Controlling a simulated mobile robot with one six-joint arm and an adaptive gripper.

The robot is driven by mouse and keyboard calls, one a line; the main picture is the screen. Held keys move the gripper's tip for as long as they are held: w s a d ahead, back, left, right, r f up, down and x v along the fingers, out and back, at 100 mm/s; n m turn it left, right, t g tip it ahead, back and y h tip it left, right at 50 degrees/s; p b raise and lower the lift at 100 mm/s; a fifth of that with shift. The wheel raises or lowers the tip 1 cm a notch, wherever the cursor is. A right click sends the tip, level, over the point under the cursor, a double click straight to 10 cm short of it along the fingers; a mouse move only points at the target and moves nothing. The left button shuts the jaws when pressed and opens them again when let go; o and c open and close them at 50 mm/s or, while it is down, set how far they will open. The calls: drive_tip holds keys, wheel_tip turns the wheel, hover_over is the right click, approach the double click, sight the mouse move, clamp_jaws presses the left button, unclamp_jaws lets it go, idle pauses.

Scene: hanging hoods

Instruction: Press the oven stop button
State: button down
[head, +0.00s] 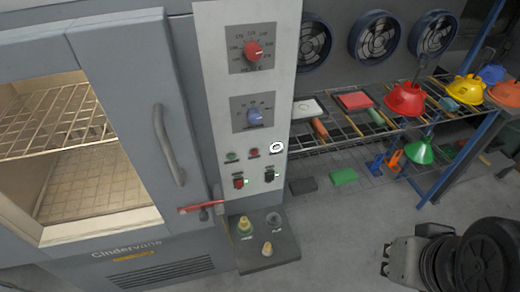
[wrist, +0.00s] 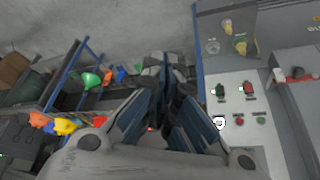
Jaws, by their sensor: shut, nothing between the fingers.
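The oven's pale control panel (head: 210,60) carries a small red button (head: 254,152) between a green button (head: 232,156) and a white-ringed button (head: 277,147). Their labels are too small to read, so I cannot confirm which is stop. In the wrist view the panel is turned over, with the red button (wrist: 237,118), the green button (wrist: 261,120) and the white-ringed button (wrist: 219,122) at the right. My gripper (wrist: 172,90) is shut and empty, apart from the panel. In the head view my gripper (head: 388,258) is at the lower right, well clear of the oven.
A red dial (head: 253,51) and blue dial (head: 254,116) sit above the buttons, two switches below. A ledge (head: 268,258) with knobs juts out underneath. The oven handle (head: 167,140) is left.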

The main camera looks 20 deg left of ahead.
sight(254, 153)
drive_tip(key=w+d+n+t+h, duration=0.1)
drive_tip(key=w+d+t, duration=0.1)
drive_tip(key=w, duration=0.7)
drive_tip(key=w+a+f+n+t+y+p, duration=0.1)
drive_tip(key=w+a+f+n, duration=0.15)
drive_tip(key=w, duration=0.35)
drive_tip(key=w+a+f+n+t+y+p, duration=0.1)
drive_tip(key=w+a+f+n, duration=0.15)
drive_tip(key=w, duration=0.35)
drive_tip(key=s+a+f+n+g+y, duration=0.2)
drive_tip(key=a+y, duration=0.3)
drive_tip(key=a, duration=0.5)
drive_tip(key=s+a+f+n+g+y+p, duration=0.1)
drive_tip(key=s+a+f+n+g+y, duration=0.1)
drive_tip(key=a, duration=0.8)
wheel_tip(254, 153, down, 3)
drive_tip(key=s+n+y, duration=0.1)
drive_tip(key=y, duration=0.2)
drive_tip(key=shift+s+a+r+y, duration=0.15)
drive_tip(key=shift+s+a+y, duration=0.1)
drive_tip(key=shift+s+y, duration=0.1)
drive_tip(key=w+a+p, duration=0.1)
drive_tip(key=w+a, duration=0.3)
drive_tip(key=w, duration=0.3)
drive_tip(key=shift+w+a, duration=0.25)
